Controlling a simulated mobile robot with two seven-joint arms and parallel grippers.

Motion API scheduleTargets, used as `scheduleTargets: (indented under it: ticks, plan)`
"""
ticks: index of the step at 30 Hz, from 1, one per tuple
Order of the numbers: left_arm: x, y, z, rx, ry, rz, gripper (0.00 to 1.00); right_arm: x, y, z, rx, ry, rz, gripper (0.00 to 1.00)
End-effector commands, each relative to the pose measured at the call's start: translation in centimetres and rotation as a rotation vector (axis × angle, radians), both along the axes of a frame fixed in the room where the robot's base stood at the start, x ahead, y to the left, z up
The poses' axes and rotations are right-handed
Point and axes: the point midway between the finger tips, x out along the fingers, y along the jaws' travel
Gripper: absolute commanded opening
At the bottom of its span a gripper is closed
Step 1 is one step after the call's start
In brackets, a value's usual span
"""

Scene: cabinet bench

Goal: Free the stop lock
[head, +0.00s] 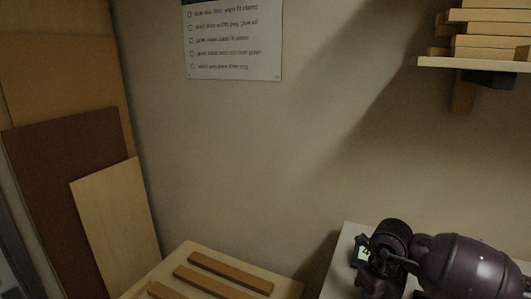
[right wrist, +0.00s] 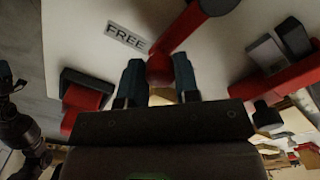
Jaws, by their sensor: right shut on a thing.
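In the right wrist view a pale panel (right wrist: 90,45) carries a label reading FREE (right wrist: 126,37). The knob end lies just below and right of the label. In the head view only part of my right arm shows at lower right; the lever is not visible there. My left gripper is not in view.
Red blocks with dark grey parts stand beside the panel on the left (right wrist: 85,92) and right (right wrist: 265,82). In the head view a slatted wooden piece (head: 180,258) is at bottom centre, boards (head: 115,225) lean at left, and a shelf (head: 470,64) is upper right.

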Motion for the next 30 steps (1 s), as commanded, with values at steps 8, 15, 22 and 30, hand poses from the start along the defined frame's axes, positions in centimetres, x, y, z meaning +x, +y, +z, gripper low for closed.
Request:
scheduleTargets:
  ticks: [8,15,22,30]
  plan:
    - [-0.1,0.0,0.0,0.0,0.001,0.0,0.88,0.1,0.3,0.0,0.001,0.0,0.002,0.23]
    - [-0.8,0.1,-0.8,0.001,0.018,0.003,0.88,0.8,1.2,-0.1,0.002,0.001,0.003,0.23]
    - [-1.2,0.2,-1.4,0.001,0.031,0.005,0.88,1.2,1.7,0.0,0.001,0.001,0.002,0.23]
    - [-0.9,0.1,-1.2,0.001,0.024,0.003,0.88,1.2,1.7,0.0,0.001,0.0,0.002,0.23]
